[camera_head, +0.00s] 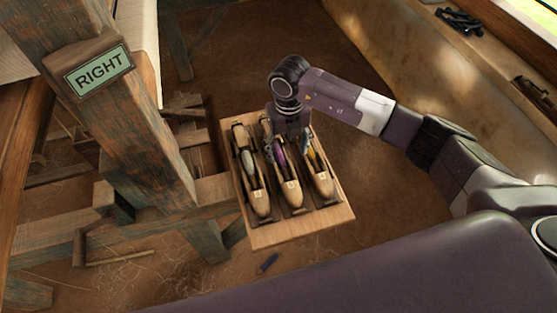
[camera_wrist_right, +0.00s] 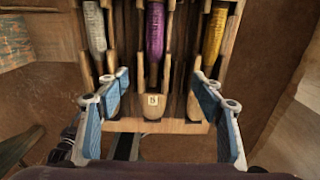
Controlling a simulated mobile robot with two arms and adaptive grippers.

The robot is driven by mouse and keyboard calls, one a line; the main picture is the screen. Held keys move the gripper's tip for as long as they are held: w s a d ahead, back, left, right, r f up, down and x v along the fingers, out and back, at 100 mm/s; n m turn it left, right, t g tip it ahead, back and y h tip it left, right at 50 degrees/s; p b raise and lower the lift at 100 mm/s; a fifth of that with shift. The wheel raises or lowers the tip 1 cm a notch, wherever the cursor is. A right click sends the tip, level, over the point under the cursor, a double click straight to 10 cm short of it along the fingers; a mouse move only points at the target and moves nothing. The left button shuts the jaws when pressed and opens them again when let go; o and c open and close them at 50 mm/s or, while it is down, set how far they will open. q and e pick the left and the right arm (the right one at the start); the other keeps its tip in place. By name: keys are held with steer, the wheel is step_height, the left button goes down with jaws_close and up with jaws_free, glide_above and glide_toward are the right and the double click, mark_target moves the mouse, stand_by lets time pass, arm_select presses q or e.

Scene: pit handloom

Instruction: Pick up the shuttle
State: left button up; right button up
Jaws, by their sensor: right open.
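Three wooden boat-shaped shuttles lie side by side in slots of a pale wooden rack (camera_head: 300,227). The left shuttle (camera_head: 260,203) carries grey-white thread, the middle shuttle (camera_head: 291,194) purple thread and the right shuttle (camera_head: 322,184) yellow thread. My right gripper (camera_head: 289,143) points down over the rack and hides the far part of the middle shuttle. In the right wrist view the gripper (camera_wrist_right: 160,90) is open and empty, its blue-padded fingers on either side of the middle shuttle (camera_wrist_right: 153,110), which has a small numbered tag. Contact cannot be told. My left gripper is out of view.
A worn loom post (camera_head: 130,130) with a green RIGHT sign (camera_head: 98,70) stands left of the rack, with low beams beside it. A pale ledge (camera_head: 430,60) runs along the right.

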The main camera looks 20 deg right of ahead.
mark_target(285, 171)
steer(key=f, duration=0.1)
steer(key=s+f+p, duration=0.1)
steer(key=f, duration=0.1)
steer(key=a+f+p, duration=0.1)
steer(key=f, duration=0.1)
steer(key=shift+s+f, duration=0.2)
steer(key=shift+s, duration=0.1)
steer(key=shift+f, duration=0.5)
steer(key=shift+w, duration=0.1)
steer(key=c, duration=1.5)
